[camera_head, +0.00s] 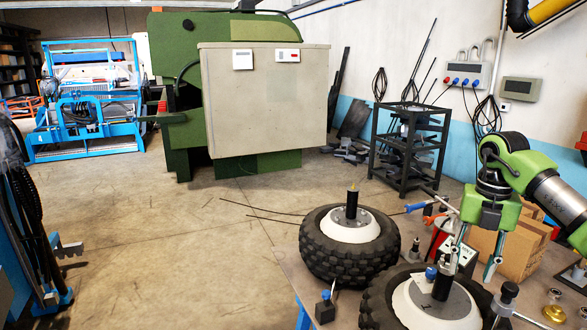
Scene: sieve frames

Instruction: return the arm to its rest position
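My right arm (558,195), green and grey, reaches in from the right edge. My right gripper (471,270) points down with its two fingers spread apart, and I see nothing held between them. It is over the near wheel (377,302), by the black post (443,285) on that wheel's white hub. I cannot tell whether the left finger touches the post. My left gripper is not in view.
A second wheel (310,248) with a post lies farther back on the table (290,262). Cardboard boxes (520,245) stand behind the gripper. A small black block (325,311) and brass parts (554,313) lie near the front. A black rack (410,150) and green machine (190,140) stand behind.

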